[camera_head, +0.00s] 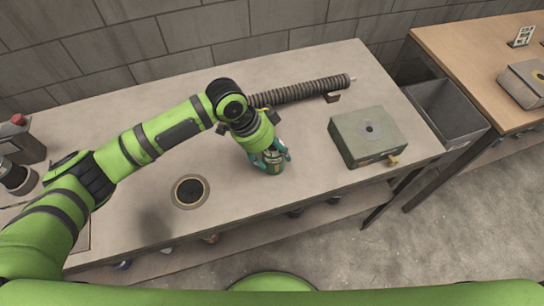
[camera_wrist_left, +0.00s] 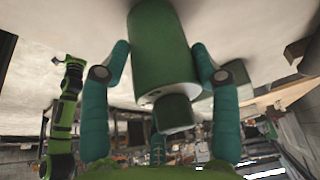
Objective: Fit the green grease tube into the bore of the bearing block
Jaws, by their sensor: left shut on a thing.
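The green grease tube (camera_head: 274,167) is in my left gripper (camera_head: 270,156), over the middle of the bench in the head view. In the left wrist view the tube (camera_wrist_left: 161,50) sits between the two teal fingers of the gripper (camera_wrist_left: 160,75), which are shut on it.
A ribbed dark hose (camera_head: 301,91) lies along the back of the bench. A grey bin (camera_head: 447,107) stands right of the bench. Bare bench lies between tube and block.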

